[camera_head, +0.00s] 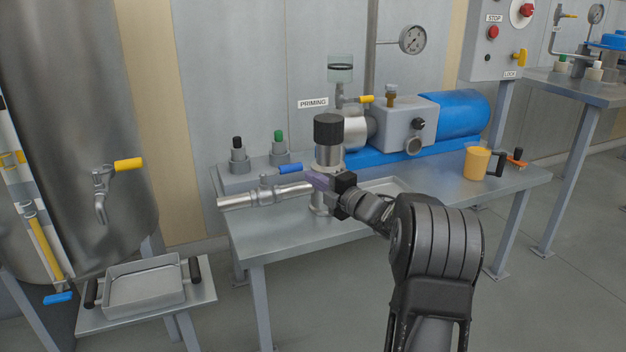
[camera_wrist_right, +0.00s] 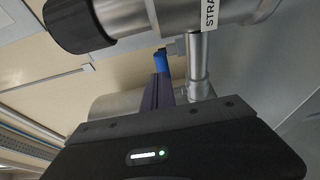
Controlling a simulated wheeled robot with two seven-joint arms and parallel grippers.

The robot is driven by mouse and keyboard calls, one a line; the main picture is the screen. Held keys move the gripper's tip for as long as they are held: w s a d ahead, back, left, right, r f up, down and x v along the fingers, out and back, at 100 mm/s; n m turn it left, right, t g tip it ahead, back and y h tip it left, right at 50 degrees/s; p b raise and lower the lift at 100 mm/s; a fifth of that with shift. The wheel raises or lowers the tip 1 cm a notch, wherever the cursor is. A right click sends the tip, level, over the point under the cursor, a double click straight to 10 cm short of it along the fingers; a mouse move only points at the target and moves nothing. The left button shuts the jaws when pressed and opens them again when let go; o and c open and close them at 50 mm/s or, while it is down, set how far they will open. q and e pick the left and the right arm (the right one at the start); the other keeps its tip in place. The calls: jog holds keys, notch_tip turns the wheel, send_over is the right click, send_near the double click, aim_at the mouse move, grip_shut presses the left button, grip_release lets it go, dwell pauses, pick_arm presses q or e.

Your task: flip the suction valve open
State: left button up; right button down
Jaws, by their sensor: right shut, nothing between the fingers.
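The suction valve sits on a steel pipe (camera_head: 235,202) over the front left of the bench. Its blue lever (camera_head: 290,169) points right, roughly along the pipe. My right gripper (camera_head: 314,180) is shut and empty, beside the strainer body (camera_head: 329,155) with the black cap, just right of the lever's end. In the right wrist view the fingers (camera_wrist_right: 157,90) are together and reach toward the blue lever (camera_wrist_right: 161,60). Whether they touch it I cannot tell. The strainer (camera_wrist_right: 150,18) crosses the top of that view. My left gripper is not in view.
A grey and blue pump (camera_head: 405,122) stands behind on the steel bench (camera_head: 290,235). A yellow-handled priming valve (camera_head: 366,99) is above the strainer. A yellow mug (camera_head: 476,163) stands at the right. A tray (camera_head: 144,287) on a low stand is at the left.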

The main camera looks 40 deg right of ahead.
jog(key=s+d+p, duration=0.2)
jog(key=s+d, duration=0.2)
jog(key=d, duration=0.3)
jog(key=shift+s+d+f, duration=0.3)
jog(key=shift+s+d, duration=0.05)
jog(key=shift+d, duration=0.05)
